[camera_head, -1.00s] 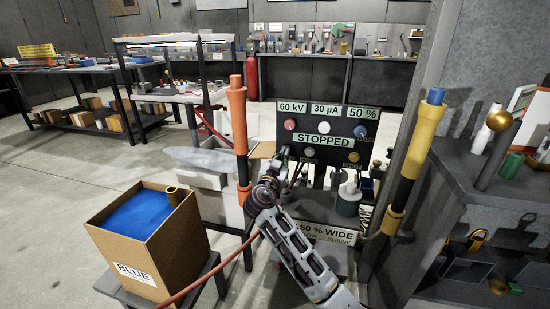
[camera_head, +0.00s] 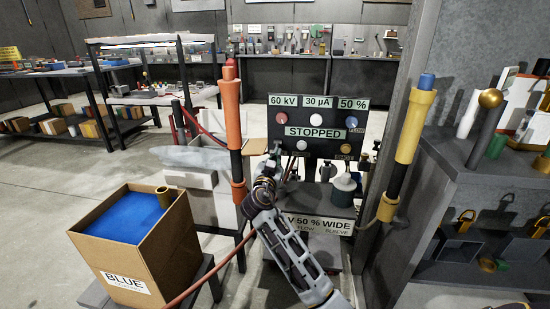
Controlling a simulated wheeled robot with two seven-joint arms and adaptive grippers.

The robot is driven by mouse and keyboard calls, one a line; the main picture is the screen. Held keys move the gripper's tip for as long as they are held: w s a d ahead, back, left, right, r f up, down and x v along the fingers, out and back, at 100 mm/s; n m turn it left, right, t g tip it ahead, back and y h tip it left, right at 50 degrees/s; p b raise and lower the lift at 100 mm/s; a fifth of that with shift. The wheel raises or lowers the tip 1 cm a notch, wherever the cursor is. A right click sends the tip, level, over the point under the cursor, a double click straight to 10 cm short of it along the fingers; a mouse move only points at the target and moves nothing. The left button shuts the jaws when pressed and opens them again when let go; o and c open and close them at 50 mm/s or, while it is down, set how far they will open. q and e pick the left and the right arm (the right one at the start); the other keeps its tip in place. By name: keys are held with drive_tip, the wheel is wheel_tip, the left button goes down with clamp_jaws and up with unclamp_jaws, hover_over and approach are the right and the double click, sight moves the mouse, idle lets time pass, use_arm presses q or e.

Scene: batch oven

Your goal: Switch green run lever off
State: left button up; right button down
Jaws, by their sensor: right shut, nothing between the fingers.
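A black control panel (camera_head: 291,148) stands in the middle of the head view, with readouts 60 kV, 30 µA and 50 % and a green sign (camera_head: 313,132) reading STOPPED. It carries round red, white, blue, orange and pale knobs. I cannot pick out a green run lever for certain; my arm hides part of the panel's lower left. My right gripper (camera_head: 276,153) is shut and empty, in front of the panel's lower left edge. Whether it touches anything there cannot be told. My left gripper is not in view.
An orange-sleeved post (camera_head: 232,115) stands left of my right arm, and a yellow-sleeved post (camera_head: 408,140) stands to the right. An open cardboard box (camera_head: 150,253) labelled BLUE is at lower left. A grey shelf (camera_head: 490,172) fills the right side. Open floor lies at left.

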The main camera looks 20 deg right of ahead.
drive_tip(key=shift+d+f, duration=0.25)
drive_tip(key=shift+d, duration=0.05)
drive_tip(key=shift+s+a+f, duration=0.2)
drive_tip(key=shift+s+a, duration=0.2)
drive_tip(key=shift+s, duration=0.1)
drive_tip(key=v, duration=0.6)
drive_tip(key=shift+a+r, duration=0.3)
drive_tip(key=shift+a, duration=0.05)
drive_tip(key=shift+s, duration=0.1)
